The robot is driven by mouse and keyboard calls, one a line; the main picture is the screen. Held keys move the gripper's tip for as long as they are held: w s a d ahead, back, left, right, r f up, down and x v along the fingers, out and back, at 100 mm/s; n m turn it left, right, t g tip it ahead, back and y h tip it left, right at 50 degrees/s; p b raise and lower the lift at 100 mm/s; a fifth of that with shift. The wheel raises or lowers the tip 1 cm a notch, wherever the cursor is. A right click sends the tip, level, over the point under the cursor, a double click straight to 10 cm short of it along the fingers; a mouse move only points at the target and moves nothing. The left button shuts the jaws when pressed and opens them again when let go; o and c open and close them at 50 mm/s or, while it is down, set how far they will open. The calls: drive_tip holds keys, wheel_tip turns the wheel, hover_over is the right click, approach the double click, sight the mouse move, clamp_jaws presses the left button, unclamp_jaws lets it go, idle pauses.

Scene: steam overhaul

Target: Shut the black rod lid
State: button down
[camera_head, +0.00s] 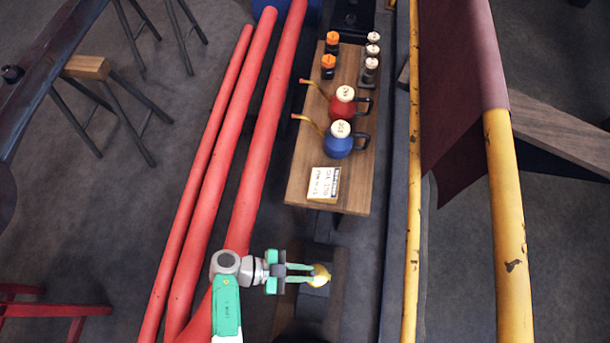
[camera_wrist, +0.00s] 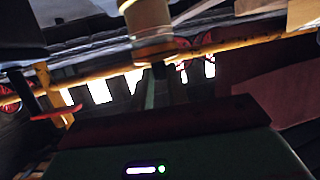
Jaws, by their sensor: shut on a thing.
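My gripper (camera_head: 305,273) reaches in from the left at the bottom of the head view. Its green fingers are closed on a round yellow knob (camera_head: 320,276). The knob is over a dark box-like part (camera_head: 314,300) just below the front end of the wooden table; this looks like the black rod lid, but its hinge and how far it stands open cannot be made out. In the wrist view, a tan cylinder (camera_wrist: 147,25) shows at the top centre, and I cannot tell whether it is the knob.
A wooden table (camera_head: 300,170) carries a red kettle (camera_head: 343,105), a blue kettle (camera_head: 338,145), a small sign (camera_head: 323,184) and several small bottles. Red pipes (camera_head: 258,140) run along the left of the table. Yellow pipes (camera_head: 505,190) run on the right.

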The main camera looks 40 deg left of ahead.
drive_tip(key=shift+f, duration=0.1)
idle(0.3)
drive_tip(key=c, duration=1.4)
unclamp_jaws()
drive_tip(key=shift+o, duration=0.2)
drive_tip(key=v, duration=0.7)
drive_tip(key=shift+s+a, duration=0.25)
drive_tip(key=shift+a, duration=0.15)
drive_tip(key=shift+f, duration=0.1)
